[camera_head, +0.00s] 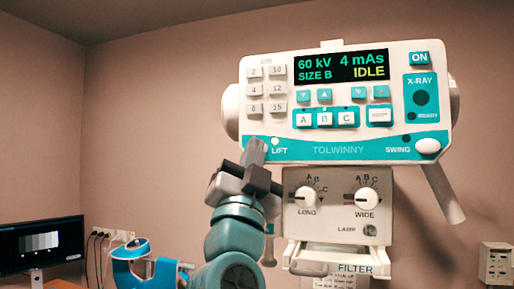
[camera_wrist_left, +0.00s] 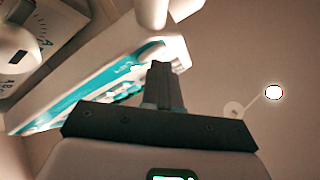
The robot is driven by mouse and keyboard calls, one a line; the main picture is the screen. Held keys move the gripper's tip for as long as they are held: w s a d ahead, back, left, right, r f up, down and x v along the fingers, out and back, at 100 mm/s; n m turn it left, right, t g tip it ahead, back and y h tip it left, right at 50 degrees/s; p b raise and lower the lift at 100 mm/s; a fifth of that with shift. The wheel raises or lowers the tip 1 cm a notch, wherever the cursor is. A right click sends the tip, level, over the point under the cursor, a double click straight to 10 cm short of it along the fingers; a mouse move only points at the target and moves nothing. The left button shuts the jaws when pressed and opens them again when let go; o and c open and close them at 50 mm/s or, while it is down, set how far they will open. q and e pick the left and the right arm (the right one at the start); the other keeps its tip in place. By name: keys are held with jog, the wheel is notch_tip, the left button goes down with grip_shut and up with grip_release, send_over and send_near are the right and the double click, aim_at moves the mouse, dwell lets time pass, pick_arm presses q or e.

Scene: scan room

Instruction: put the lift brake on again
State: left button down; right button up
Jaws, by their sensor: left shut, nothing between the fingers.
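The white and teal control head (camera_head: 345,100) carries the LIFT label (camera_head: 279,150) at its lower left. A small pale lamp (camera_head: 275,141) sits just above that label. My left gripper (camera_head: 254,150) is shut and empty, its fingertips in front of the lower left corner beside the label. The LIFT brake's button is hidden behind the fingers. Whether they touch it I cannot tell. In the left wrist view the shut fingers (camera_wrist_left: 161,70) overlap the edge of the teal-striped panel (camera_wrist_left: 85,85). At the lower right is the white SWING button (camera_head: 427,146) with a dark lamp (camera_head: 406,138).
Below the head is a collimator box (camera_head: 338,220) with two knobs, and a FILTER tray (camera_head: 345,262) under it. A grey handle (camera_head: 443,193) sticks down at right. A monitor (camera_head: 40,244) stands at lower left. The wall space left of the head is clear.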

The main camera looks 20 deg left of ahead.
pick_arm(q)
jog(key=shift+w, duration=0.15)
jog(key=shift+s, duration=0.2)
dwell(0.3)
jog(key=shift+s+b, duration=0.3)
jog(key=shift+s, duration=0.3)
jog(key=shift+s+a+b, duration=0.15)
jog(key=shift+s+b, duration=0.6)
jog(key=shift+s, duration=1.75)
